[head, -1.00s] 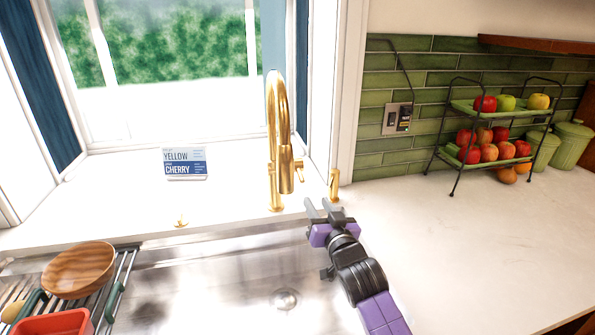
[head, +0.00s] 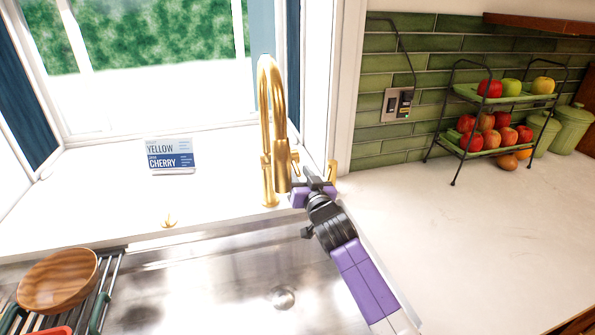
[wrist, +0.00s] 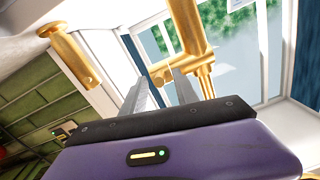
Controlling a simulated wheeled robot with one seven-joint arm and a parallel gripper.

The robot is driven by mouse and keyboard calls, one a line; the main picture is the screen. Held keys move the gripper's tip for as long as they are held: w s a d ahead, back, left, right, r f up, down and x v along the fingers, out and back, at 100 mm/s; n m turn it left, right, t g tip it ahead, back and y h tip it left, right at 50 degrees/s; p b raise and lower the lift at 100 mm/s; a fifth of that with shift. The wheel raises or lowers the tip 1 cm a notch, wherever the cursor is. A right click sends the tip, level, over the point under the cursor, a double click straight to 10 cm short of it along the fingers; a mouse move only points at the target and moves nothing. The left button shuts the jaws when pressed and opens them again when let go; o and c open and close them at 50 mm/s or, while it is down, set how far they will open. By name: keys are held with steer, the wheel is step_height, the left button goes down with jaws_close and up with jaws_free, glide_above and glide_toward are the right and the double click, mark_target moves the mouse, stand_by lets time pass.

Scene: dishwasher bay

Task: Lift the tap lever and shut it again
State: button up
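The gold tap (head: 268,165) stands upright behind the sink, with its arched spout pointing down. Its short lever (head: 295,158) is on the tap's right side, partly hidden by the spout head and my gripper. My gripper (head: 313,174) is just right of and in front of the lever. In the wrist view, the two grey fingers of my gripper (wrist: 161,88) stand apart with nothing held between them. The gold tap (wrist: 184,25) is just beyond the fingertips there. I cannot tell whether a finger touches the lever.
A small gold fitting (head: 331,171) stands close right of my gripper. The steel sink (head: 225,275) lies in front, with a wooden bowl (head: 57,280) on a rack at left. A sign (head: 171,155) stands on the sill. The right counter (head: 450,230) is clear up to a fruit stand (head: 455,150).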

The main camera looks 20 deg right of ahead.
steer(key=shift+w+a, duration=0.1)
steer(key=shift+w, duration=0.5)
jaws_close()
stand_by(1.2)
